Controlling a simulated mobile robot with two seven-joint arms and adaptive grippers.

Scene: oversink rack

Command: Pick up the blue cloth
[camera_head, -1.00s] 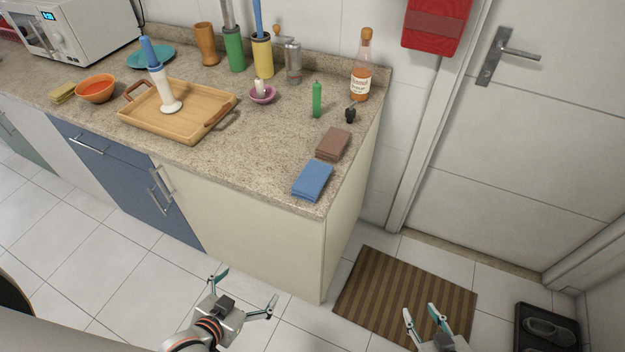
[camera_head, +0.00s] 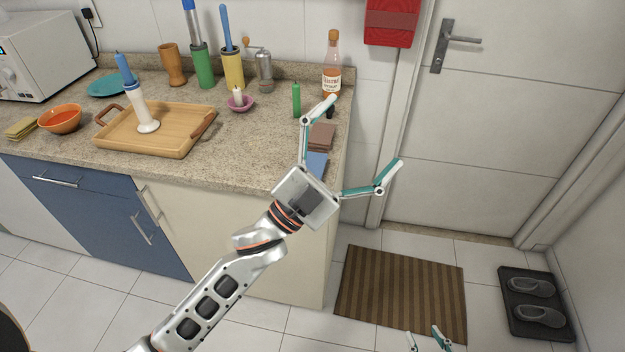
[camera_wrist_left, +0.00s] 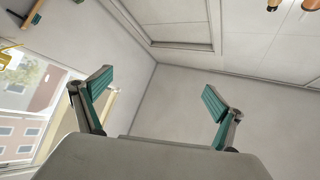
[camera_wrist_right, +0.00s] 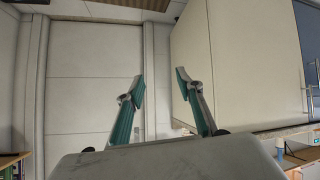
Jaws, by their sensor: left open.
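The blue cloth (camera_head: 318,163) lies folded at the front right corner of the counter, mostly hidden behind my left gripper in the head view. My left gripper (camera_head: 362,135) is open and empty, above the counter's right corner, with its fingers spread up and to the right in the picture. Its open fingers (camera_wrist_left: 156,88) also show in the left wrist view, with no cloth there. My right gripper (camera_head: 424,338) is at the bottom edge of the head view, far from the cloth. Its fingers (camera_wrist_right: 161,82) stand apart and empty in the right wrist view.
A brown cloth (camera_head: 321,136) lies just behind the blue one. A green candle (camera_head: 296,100) and a sauce bottle (camera_head: 332,68) stand further back. A wooden tray (camera_head: 180,145) is to the left. The door (camera_head: 500,130) and striped mat (camera_head: 400,290) are right of the counter.

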